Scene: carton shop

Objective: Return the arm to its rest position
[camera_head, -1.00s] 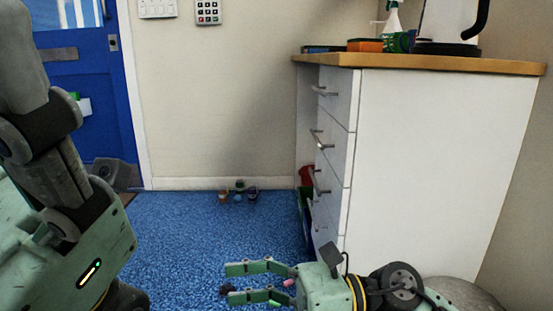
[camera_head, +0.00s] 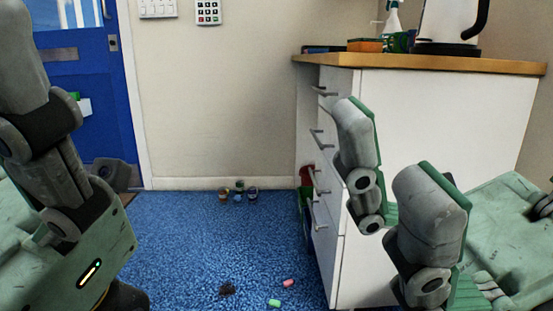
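My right gripper (camera_head: 393,160) is large and close to the camera at the right, in front of the drawer cabinet. Two of its jointed grey and green fingers point up and stand apart, with nothing visible between them. On the left, close to the camera, a jointed grey part of my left gripper (camera_head: 25,75) points up from a green body with a lit yellow strip. Only this one finger-like part shows, so its opening is hidden. I see nothing held there.
A white drawer cabinet (camera_head: 455,120) with a wooden top stands at the right, partly covered by my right gripper. A dark piece (camera_head: 227,288), a pink piece (camera_head: 288,283) and a green piece (camera_head: 274,303) lie on the blue floor (camera_head: 180,250). Small items (camera_head: 238,193) sit by the wall.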

